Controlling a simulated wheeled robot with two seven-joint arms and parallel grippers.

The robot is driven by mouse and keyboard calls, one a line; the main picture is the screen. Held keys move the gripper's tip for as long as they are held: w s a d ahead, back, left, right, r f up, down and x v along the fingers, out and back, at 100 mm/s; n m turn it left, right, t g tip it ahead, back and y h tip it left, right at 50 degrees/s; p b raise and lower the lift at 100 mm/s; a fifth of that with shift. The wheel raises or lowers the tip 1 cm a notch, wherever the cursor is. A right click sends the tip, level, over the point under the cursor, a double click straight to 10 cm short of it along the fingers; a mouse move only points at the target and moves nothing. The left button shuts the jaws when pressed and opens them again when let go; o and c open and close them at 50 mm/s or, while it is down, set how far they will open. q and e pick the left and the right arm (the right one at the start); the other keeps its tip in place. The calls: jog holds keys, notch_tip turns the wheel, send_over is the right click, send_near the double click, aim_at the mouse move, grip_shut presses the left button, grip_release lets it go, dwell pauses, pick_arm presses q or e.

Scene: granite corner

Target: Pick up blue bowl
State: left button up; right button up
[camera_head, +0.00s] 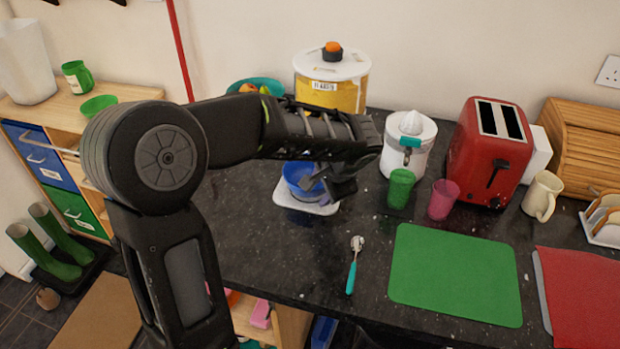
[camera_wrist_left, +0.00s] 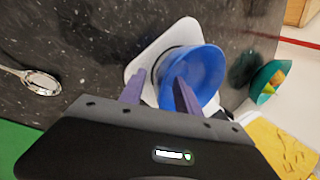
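The blue bowl (camera_head: 300,178) sits on a white, scale-like square stand (camera_head: 307,205) on the dark counter. My left gripper (camera_head: 330,188) is at the bowl's right side in the head view and hides part of it. In the left wrist view the blue bowl (camera_wrist_left: 206,72) lies ahead of my left gripper (camera_wrist_left: 158,92), with the white stand (camera_wrist_left: 140,66) under it. The two purple fingers are apart. One finger overlaps the bowl's opening and the other appears outside its rim; I cannot tell if either touches. My right gripper is not in view.
A spoon with a teal handle (camera_head: 352,266) and a green mat (camera_head: 455,274) lie in front. A green cup (camera_head: 400,188), pink cup (camera_head: 443,200), juicer (camera_head: 408,148) and red toaster (camera_head: 490,152) stand right. A yellow canister (camera_head: 340,97) and teal bowl (camera_head: 272,86) stand behind.

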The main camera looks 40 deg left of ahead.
pick_arm(q)
jog(key=shift+c, duration=0.6)
grip_shut()
dwell(0.8)
